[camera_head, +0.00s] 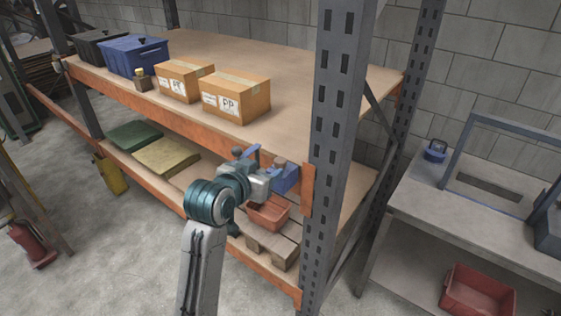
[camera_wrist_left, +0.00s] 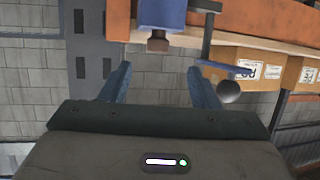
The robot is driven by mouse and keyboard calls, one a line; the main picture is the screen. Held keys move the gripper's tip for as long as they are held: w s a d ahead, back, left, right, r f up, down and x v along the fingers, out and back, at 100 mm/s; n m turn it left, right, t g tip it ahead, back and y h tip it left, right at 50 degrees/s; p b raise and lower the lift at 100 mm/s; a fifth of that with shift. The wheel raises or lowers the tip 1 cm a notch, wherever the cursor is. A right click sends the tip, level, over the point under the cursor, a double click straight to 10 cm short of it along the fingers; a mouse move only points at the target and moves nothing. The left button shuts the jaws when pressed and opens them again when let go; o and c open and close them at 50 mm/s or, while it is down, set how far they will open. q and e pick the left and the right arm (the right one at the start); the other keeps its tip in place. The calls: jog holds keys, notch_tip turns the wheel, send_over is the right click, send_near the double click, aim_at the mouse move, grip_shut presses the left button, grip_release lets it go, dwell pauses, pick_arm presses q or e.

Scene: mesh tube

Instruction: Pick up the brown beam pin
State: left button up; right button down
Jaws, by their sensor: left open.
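The brown beam pin (camera_head: 280,162) stands at a blue bracket (camera_head: 288,180) on the shelf's orange front beam, beside the grey upright. In the left wrist view the pin (camera_wrist_left: 158,41) is a short brown stub against the blue bracket (camera_wrist_left: 162,12), ahead of the fingers and roughly centred between them. My left gripper (camera_head: 268,177) is close to the bracket; in the left wrist view (camera_wrist_left: 160,86) its two blue fingers are spread with nothing between them. I cannot tell the exact distance to the pin. My right gripper is out of view.
A blue lever with a dark ball knob (camera_wrist_left: 230,91) sits near one finger. The perforated upright (camera_head: 335,120) stands just right of the gripper. Cardboard boxes (camera_head: 236,97) are on the upper shelf; a red bin (camera_head: 268,214) is below.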

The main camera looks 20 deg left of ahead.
aim_at(279, 161)
pick_arm(q)
jog(key=p+x, duration=0.1)
jog(key=x, duration=0.2)
jog(key=p+x, duration=0.2)
jog(key=x, duration=0.1)
jog(key=shift+w+d+r, duration=0.2)
jog(key=shift+d, duration=0.05)
jog(key=shift+w+f+p, duration=0.15)
jog(key=shift+w+p, duration=0.05)
jog(key=shift+p, duration=0.1)
jog(key=shift+c, duration=0.5)
jog(key=c, duration=0.7)
jog(key=shift+c, duration=1.4)
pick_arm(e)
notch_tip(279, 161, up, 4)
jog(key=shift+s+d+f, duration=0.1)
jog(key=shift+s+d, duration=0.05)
